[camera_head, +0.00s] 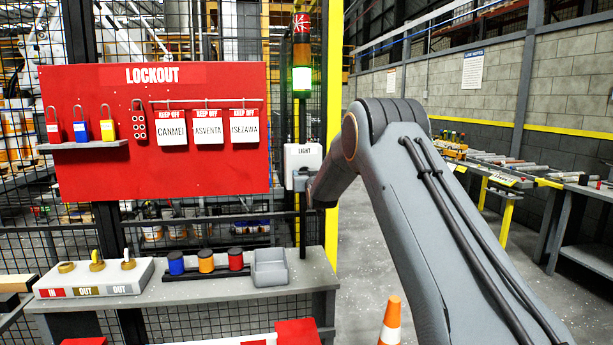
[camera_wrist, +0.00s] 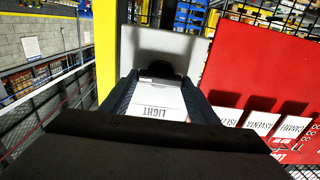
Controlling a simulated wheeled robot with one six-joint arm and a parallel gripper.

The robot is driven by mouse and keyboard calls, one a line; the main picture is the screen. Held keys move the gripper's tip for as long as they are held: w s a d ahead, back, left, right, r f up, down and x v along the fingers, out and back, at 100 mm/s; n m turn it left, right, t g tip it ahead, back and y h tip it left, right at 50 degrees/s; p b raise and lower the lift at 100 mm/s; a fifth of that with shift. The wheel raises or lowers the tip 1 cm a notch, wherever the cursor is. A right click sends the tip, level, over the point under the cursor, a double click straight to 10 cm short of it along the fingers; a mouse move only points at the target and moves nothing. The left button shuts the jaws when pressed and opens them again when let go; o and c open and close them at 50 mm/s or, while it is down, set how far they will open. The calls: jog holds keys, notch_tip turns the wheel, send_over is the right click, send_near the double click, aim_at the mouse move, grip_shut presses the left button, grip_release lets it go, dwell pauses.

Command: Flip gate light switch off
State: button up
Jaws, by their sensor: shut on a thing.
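The light switch (camera_head: 303,155) is a pale box marked LIGHT on the fence post, right of the red board. In the wrist view the white LIGHT face (camera_wrist: 158,103) appears upside down between the two dark fingers of my gripper (camera_wrist: 158,78). My gripper (camera_head: 300,180) is shut on the switch at its lower part; my arm reaches it from the right. The fingers hide the switch's sides, and I cannot tell the lever's position. The stack light (camera_head: 301,80) above glows green, with a red section on top.
The red lockout board (camera_head: 170,165) holds padlocks and several white tags left of the switch. Below is a grey bench (camera_head: 200,290) with coloured knobs and a grey bin (camera_head: 269,267). A yellow post (camera_head: 333,120) stands close right of the switch. An orange cone (camera_head: 391,322) is on the floor.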

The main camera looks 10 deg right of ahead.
jog(key=shift+n+b, duration=0.3)
jog(key=shift+b, duration=0.05)
jog(key=n+b, duration=1)
jog(key=n, duration=0.1)
jog(key=n+b, duration=0.5)
jog(key=n, duration=0.1)
jog(key=shift+a+f+b, duration=0.2)
jog(key=shift+f+b, duration=0.05)
jog(key=shift+b, duration=0.05)
jog(key=shift+n, duration=0.3)
jog(key=o, duration=1)
jog(key=shift+o, duration=0.2)
jog(key=s+b, duration=0.1)
jog(key=s, duration=0.6)
jog(key=shift+s, duration=0.4)
